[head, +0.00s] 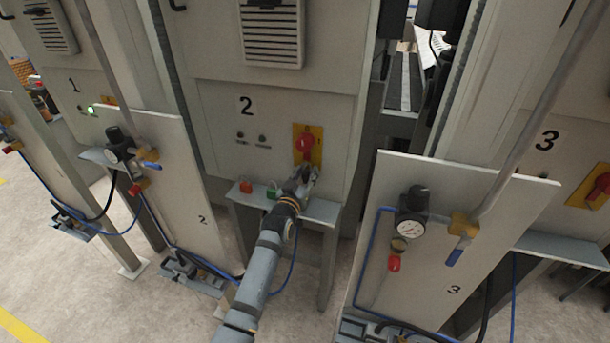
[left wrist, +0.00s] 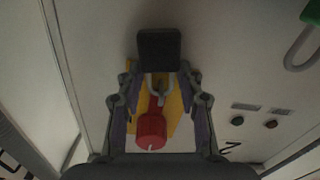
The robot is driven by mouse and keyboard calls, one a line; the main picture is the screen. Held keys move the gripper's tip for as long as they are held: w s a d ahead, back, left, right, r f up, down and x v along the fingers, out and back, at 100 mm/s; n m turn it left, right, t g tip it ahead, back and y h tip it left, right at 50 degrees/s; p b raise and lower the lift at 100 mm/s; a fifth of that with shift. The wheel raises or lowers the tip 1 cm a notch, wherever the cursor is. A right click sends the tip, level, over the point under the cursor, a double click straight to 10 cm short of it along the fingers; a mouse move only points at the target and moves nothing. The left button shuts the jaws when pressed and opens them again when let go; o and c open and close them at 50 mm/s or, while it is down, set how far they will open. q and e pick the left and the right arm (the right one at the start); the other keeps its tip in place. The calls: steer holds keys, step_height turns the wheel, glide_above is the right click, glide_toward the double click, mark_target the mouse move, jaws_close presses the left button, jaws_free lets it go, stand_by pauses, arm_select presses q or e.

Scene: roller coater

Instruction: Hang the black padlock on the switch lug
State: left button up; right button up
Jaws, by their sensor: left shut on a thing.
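The red rotary switch (head: 306,143) sits on a yellow plate (head: 314,129) on the cabinet panel marked 2. My left gripper (head: 306,174) is just below it. In the left wrist view, the black padlock (left wrist: 159,49) is at the tips of my left gripper (left wrist: 160,78), which is shut on it. Its silver shackle points toward the red switch (left wrist: 151,131) and overlaps the yellow plate. I cannot tell whether the shackle passes through the lug, which is not clear to see. The padlock is hard to make out in the head view. My right gripper is not in view.
A red padlock (head: 246,186) and a green padlock (head: 272,190) are on the small shelf (head: 322,210) below the panel. Boards with gauges (head: 412,226) and blue hoses stand to the left and right. Another red switch (head: 599,187) is at the far right.

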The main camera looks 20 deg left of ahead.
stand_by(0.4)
arm_select(q)
steer(key=o, duration=1.3)
steer(key=shift+s+f, duration=0.1)
steer(key=shift+s, duration=0.3)
steer(key=s, duration=1.1)
steer(key=shift+s+a, duration=0.15)
